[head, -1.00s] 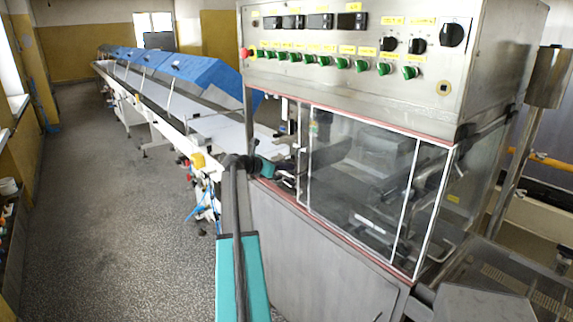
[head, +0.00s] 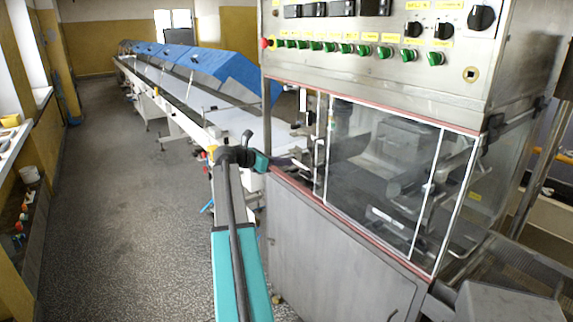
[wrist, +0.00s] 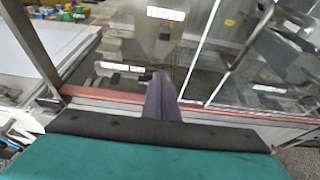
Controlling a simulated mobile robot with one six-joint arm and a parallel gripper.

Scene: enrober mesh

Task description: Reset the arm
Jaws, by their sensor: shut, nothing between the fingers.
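My gripper (wrist: 160,80) shows in the wrist view as two dark fingers pressed together beyond a teal and black body, with nothing between them. Its fingers point toward the clear window (head: 385,175) of the steel enrober, over a reddish frame edge (wrist: 225,116). I cannot tell the gap between fingertips and window. In the head view my teal and black arm reaches forward from the bottom, along the left side of the enrober cabinet (head: 335,255). Its far end is beside the window's left edge. The fingers themselves cannot be made out there.
A control panel (head: 375,50) with green knobs tops the enrober. A long conveyor with blue covers (head: 225,70) runs away behind it. Grey floor (head: 120,200) lies open at left, bounded by a wall ledge holding small items. A metal box (head: 510,300) stands at lower right.

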